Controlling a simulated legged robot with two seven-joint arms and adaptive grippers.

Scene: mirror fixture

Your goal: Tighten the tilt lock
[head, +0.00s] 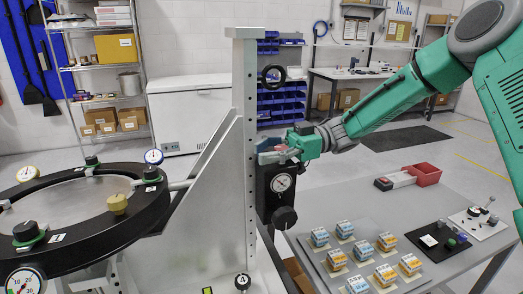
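The mirror fixture has a round mirror in a black ring (140,218) at the left, held beside an upright grey post (246,140). A black block with a white dial (282,183) is mounted on the post's right side, with a round black knob (284,217) below it. I cannot tell which part is the tilt lock. My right gripper (275,151) is at the top of the black block, close to a small reddish part. Its fingers are small and partly overlapped, so I cannot tell whether they grip anything. My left gripper is out of view.
A black knob (242,282) stands near the post's foot.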

